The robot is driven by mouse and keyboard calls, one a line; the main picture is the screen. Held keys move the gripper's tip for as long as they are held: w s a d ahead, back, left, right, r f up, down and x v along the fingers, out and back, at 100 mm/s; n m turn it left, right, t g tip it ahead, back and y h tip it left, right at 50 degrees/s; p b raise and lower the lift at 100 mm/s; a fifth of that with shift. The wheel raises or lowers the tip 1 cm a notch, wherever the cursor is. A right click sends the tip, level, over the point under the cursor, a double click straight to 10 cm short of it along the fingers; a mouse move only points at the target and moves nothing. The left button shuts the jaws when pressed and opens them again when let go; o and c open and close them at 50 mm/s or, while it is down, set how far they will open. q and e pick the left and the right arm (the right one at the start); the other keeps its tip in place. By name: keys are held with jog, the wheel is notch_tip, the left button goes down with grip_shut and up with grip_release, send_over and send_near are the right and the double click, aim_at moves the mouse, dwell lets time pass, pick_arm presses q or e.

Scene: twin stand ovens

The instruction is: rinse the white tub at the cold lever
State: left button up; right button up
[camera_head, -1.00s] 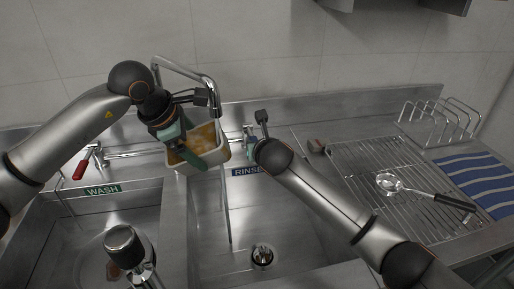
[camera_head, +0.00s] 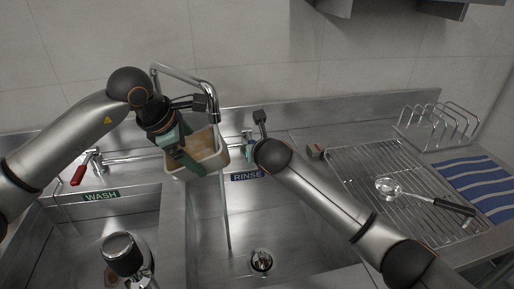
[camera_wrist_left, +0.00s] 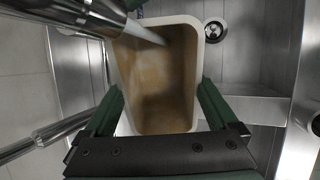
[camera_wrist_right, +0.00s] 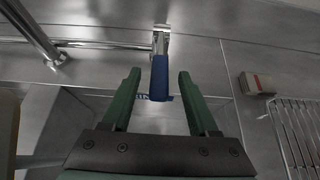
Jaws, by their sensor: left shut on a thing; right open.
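The white tub (camera_head: 207,157) hangs under the tap spout (camera_head: 211,103) over the rinse basin, tilted. My left gripper (camera_head: 184,150) is shut on it. In the left wrist view the tub (camera_wrist_left: 188,24) has brownish residue on its inside, and a pale stream from the spout enters it. A thin streak of water runs down below the tub in the head view. The blue cold lever (camera_wrist_right: 160,78) stands between the open fingers of my right gripper (camera_wrist_right: 159,74), with gaps at both sides. In the head view my right arm partly hides that lever.
The red-handled lever (camera_head: 79,174) is at the left by the wash basin. The rinse basin's drain (camera_head: 261,261) is below.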

jog(key=v, duration=1.2)
jog(key=shift+d, duration=0.1)
dwell(0.5)
